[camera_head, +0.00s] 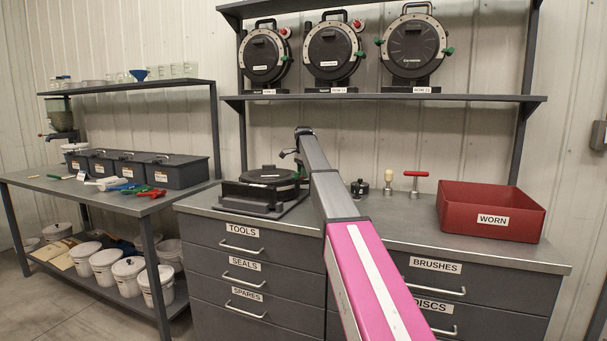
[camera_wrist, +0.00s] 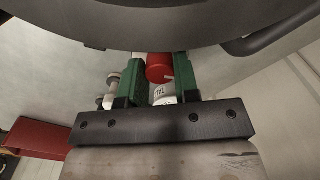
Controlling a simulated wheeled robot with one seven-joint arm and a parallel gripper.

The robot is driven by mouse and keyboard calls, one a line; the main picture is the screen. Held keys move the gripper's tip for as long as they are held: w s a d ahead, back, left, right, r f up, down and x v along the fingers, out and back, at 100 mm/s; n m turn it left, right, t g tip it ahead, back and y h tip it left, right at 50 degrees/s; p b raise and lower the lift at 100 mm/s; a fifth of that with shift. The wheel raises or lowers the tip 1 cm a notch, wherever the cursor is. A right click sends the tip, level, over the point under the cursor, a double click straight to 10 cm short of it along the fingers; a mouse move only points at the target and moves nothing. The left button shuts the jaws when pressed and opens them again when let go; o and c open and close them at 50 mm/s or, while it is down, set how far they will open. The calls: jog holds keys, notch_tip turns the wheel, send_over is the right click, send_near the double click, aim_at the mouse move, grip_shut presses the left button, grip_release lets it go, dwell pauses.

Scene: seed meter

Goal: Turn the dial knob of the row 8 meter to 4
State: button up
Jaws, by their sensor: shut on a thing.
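In the wrist view, my gripper (camera_wrist: 163,76) has its two green fingers shut on a red knob (camera_wrist: 158,66). The knob sits beneath the dark round body of a meter (camera_wrist: 150,35). A white dial plate (camera_wrist: 164,101) shows just below the knob, partly hidden by the fingers; its marking is too small to read surely. In the head view, a black meter (camera_head: 270,177) lies flat on a dark stand on the bench, beside the end of my arm. My gripper and the knob are hard to make out there. No row number is readable.
Several black meters (camera_head: 411,47) stand on the shelf (camera_head: 380,97) above, with unreadable labels. A red WORN bin (camera_head: 492,221), a red-handled tool (camera_head: 415,175) and a small black part (camera_head: 359,187) are right of my arm. The bench front between arm and bin is clear.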

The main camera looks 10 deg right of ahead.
jog(key=shift+m, duration=2.8)
jog(key=o, duration=0.9)
jog(key=shift+o, duration=0.2)
jog(key=shift+r, duration=0.15)
notch_tip(320, 180, up, 11)
jog(key=shift+f, duration=0.2)
